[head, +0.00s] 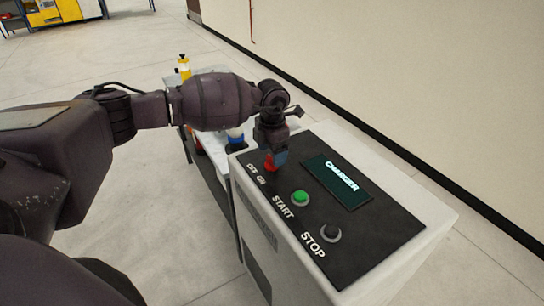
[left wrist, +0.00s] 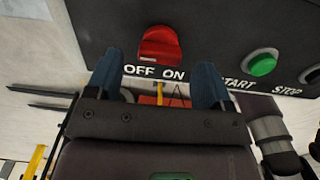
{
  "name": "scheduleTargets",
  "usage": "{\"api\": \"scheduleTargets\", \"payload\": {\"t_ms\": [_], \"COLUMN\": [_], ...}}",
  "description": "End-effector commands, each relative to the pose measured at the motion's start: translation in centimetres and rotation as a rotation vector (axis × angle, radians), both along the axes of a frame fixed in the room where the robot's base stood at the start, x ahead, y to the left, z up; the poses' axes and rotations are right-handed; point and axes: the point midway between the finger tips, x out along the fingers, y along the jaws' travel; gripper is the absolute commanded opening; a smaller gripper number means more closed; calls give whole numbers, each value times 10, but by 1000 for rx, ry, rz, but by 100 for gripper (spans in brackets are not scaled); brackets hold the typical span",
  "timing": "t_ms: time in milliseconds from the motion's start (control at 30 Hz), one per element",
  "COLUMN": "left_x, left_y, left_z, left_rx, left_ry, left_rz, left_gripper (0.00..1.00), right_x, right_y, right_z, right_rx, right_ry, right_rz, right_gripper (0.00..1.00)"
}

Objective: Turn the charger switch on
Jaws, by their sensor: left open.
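The charger (head: 390,262) is a light box with a black top panel. Its red switch (head: 271,164) sits near the OFF and ON labels, mostly covered by my gripper in the head view. In the left wrist view the red switch (left wrist: 160,46) shows clearly above the OFF ON lettering; I cannot tell which label it points to. My left gripper (head: 272,156) is directly over the switch area. In the left wrist view its blue fingers (left wrist: 157,66) are spread apart, one toward each side of the switch, with nothing held. My right gripper is not in view.
On the panel are a green START button (head: 300,198), a black STOP button (head: 331,234) and a display (head: 337,183) reading CHARGER. A table (head: 210,140) with bottles stands behind the charger. A wall (head: 400,80) runs along the right; open floor lies left.

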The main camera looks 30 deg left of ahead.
Motion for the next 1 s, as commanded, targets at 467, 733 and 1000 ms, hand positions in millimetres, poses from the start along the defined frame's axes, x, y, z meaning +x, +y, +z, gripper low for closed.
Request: {"api": "scheduleTargets", "payload": {"t_ms": [467,733,1000], "left_x": [0,0,0], "left_y": [0,0,0], "left_z": [-21,-21,-21], "left_rx": [-1,-1,-1], "left_ry": [-1,-1,-1], "left_rz": [-1,-1,-4], "left_gripper": [74,47,25], "right_x": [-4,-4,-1], "right_y": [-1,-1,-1], "right_z": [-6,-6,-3], "right_rx": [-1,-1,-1], "right_ry": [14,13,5], "right_rz": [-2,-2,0], "right_gripper": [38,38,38]}}
